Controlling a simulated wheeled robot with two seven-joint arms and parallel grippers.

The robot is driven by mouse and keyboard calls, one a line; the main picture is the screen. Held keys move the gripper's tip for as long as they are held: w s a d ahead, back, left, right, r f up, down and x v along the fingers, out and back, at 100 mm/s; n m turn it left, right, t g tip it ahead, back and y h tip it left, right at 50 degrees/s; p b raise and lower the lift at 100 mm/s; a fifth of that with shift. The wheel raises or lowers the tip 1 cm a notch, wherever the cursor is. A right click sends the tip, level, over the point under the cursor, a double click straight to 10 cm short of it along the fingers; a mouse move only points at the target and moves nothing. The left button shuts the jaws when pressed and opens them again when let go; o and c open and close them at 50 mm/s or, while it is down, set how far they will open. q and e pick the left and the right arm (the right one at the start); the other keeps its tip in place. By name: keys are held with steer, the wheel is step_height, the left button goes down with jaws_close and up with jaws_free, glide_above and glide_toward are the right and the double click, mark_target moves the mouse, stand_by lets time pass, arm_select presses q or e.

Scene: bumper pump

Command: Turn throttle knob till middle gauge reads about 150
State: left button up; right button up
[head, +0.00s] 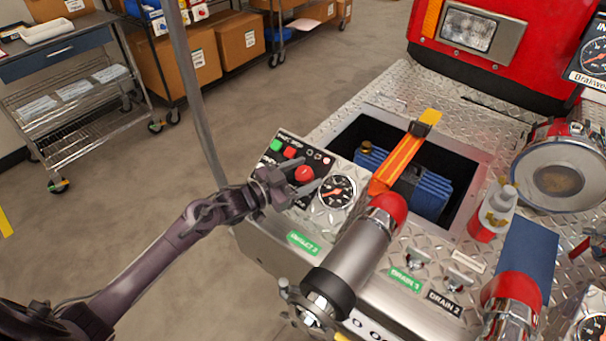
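A small control panel (268,160) on the left edge of the metal deck carries a red knob (304,174), a green button (276,146) and a smaller red button (290,153). The round gauge (337,191) just right of the knob has a black face; its reading is too small to tell. My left gripper (302,177) is at the panel, its fingers spread to either side of the red knob. I cannot tell whether they touch it. My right gripper is not in view.
Behind is an open recess with a blue ribbed part (430,192) and an orange strap (402,160). Another gauge (594,329) shows at lower right. A wire shelf cart (70,85) stands far left.

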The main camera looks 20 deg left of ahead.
arm_select(q)
steer(key=v, duration=0.7)
steer(key=shift+s+a+b, duration=0.25)
steer(key=shift+s+b, duration=0.1)
steer(key=shift+b, duration=0.1)
stand_by(0.3)
